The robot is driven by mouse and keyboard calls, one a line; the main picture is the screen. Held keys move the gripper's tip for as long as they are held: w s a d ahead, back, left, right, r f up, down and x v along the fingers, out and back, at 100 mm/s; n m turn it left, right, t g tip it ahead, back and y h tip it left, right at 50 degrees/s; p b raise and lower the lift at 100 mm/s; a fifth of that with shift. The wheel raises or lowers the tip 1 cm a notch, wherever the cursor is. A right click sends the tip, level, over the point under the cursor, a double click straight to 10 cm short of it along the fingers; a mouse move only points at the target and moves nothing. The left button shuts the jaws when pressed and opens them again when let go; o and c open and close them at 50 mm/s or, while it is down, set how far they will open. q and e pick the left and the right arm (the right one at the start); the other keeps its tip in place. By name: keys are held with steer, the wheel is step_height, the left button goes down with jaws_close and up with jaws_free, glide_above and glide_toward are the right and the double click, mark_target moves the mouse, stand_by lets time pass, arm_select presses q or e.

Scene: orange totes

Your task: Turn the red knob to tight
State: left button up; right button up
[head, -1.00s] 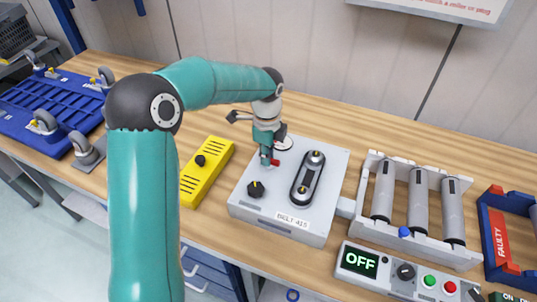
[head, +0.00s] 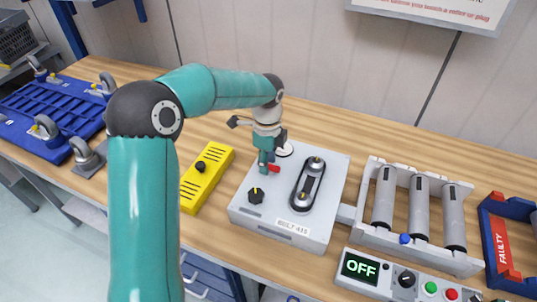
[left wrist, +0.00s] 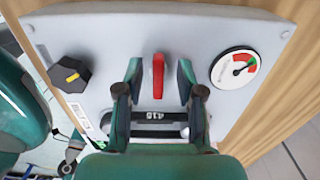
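The red knob (left wrist: 158,76) stands on the top of a light grey box, its bar pointing up and down in the left wrist view. It also shows in the head view (head: 273,168), partly hidden by my gripper. My left gripper (left wrist: 158,78) is open, with one finger on each side of the knob and visible gaps to it. In the head view my left gripper (head: 265,161) is over the box's far left part. A round dial (left wrist: 235,68) with green and red sectors is right of the knob. My right gripper is not in view.
The grey box (head: 322,190) also carries a black knob (head: 256,195) with a yellow mark and a belt on two pulleys (head: 308,184). A yellow block (head: 207,178) lies to its left. Rollers (head: 420,210) and a panel reading OFF (head: 360,266) are to the right.

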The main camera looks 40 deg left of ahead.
arm_select(q)
step_height(320, 180, up, 12)
stand_by(0.5)
steer(key=shift+f, duration=0.1)
